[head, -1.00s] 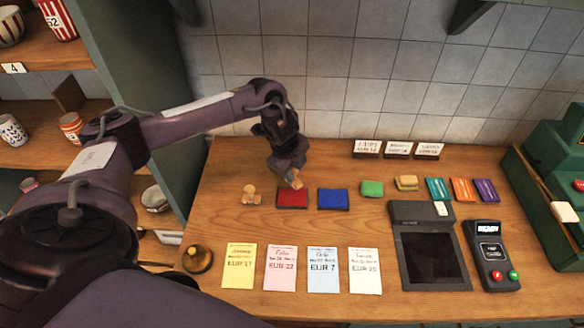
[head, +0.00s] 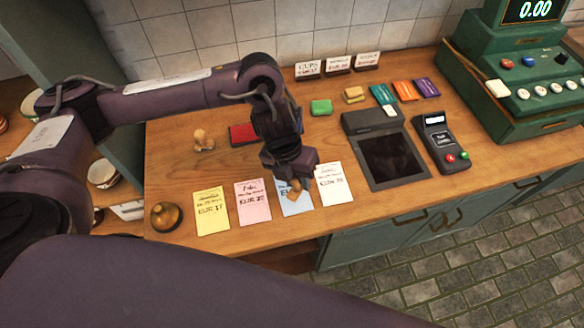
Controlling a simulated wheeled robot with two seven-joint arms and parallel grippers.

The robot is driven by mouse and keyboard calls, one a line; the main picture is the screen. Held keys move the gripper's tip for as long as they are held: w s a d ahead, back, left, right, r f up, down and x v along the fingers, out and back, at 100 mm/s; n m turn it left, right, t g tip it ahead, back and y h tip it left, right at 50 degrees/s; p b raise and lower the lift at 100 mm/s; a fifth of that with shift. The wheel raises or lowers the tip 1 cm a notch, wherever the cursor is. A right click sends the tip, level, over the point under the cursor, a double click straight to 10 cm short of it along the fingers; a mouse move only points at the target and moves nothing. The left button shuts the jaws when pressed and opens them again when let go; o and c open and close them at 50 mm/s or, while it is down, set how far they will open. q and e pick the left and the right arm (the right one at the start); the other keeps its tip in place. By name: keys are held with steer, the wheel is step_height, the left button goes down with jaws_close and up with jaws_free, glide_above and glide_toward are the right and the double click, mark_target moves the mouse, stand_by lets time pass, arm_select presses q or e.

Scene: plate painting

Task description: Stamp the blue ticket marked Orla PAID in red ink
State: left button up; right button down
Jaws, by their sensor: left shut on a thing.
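The blue ticket (head: 297,209) lies on the wooden counter between a pink and a white ticket. My left gripper (head: 293,186) is over it, shut on a small wooden stamp (head: 292,194), and covers much of its print. I cannot tell whether the stamp touches the paper. The red ink pad (head: 242,134) lies further back, to the left of my arm. A second wooden stamp (head: 203,140) stands left of the red pad. The blue pad is hidden behind my arm. My right gripper is not in view.
A yellow ticket (head: 211,211), pink ticket (head: 253,201) and white ticket (head: 333,184) lie in the same row. A brass bell (head: 166,216) sits front left. A dark tray (head: 393,160), card reader (head: 440,143) and green till (head: 520,85) stand to the right.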

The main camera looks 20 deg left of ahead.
mark_target(297, 191)
arm_select(q)
steer(key=shift+a+b+x, duration=0.2)
steer(key=shift+b+x, duration=0.5)
steer(key=shift+x, duration=0.2)
steer(key=shift+a+b+x, duration=0.25)
steer(key=shift+b+x, duration=0.4)
steer(key=shift+x, duration=0.25)
steer(key=shift+a+b+x, duration=0.2)
steer(key=shift+b+x, duration=0.5)
steer(key=shift+x, duration=0.2)
steer(key=shift+b+x, duration=0.55)
steer(key=shift+x, duration=0.25)
steer(key=shift+a, duration=0.2)
steer(key=shift+d+r+p+v, duration=0.1)
steer(key=shift+d+p+v, duration=0.2)
steer(key=shift+p+v, duration=0.75)
steer(key=shift+d+r+p+v, duration=0.1)
steer(key=shift+d+p+v, duration=0.15)
steer(key=shift+p+v, duration=0.8)
steer(key=shift+d+p+v, duration=0.3)
steer(key=shift+p+v, duration=0.35)
steer(key=shift+v, duration=0.75)
